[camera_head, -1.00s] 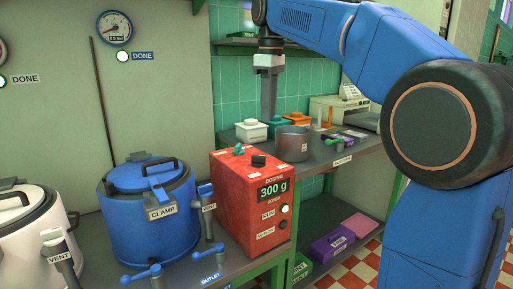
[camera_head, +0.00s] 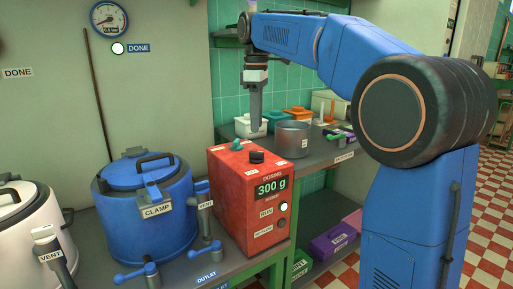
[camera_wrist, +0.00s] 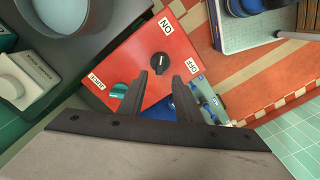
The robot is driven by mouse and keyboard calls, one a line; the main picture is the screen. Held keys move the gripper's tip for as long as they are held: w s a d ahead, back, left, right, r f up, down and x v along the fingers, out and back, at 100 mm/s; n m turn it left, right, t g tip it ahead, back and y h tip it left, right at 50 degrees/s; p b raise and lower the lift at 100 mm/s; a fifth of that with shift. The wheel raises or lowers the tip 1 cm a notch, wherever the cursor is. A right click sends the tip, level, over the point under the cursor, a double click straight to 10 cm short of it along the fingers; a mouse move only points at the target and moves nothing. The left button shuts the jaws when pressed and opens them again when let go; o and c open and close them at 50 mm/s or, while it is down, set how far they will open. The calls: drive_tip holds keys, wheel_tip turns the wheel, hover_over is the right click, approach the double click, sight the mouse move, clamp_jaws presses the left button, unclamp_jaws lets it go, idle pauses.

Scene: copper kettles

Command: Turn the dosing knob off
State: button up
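The red dosing box (camera_head: 229,198) stands on the bench in the head view, its display reading 300 g. The black dosing knob (camera_head: 257,157) is on its top, beside a green knob (camera_head: 237,145). In the wrist view the black knob (camera_wrist: 160,65) sits between the ON label (camera_wrist: 166,27) and the OFF label (camera_wrist: 192,63); I cannot tell surely which its pointer faces. My gripper (camera_head: 256,131) points down above the box, apart from the knob. In the wrist view its two fingers (camera_wrist: 163,78) are open, with nothing between them.
A blue kettle (camera_head: 145,218) with a clamp and valve handles stands left of the box. A grey pot (camera_head: 291,140) and several lidded containers stand behind it on another bench. The RUN lamp (camera_head: 283,206) is lit. The space directly above the box top looks clear.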

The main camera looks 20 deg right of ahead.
sight(257, 156)
wheel_tip(257, 156, down, 9)
idle(0.4)
clamp_jaws()
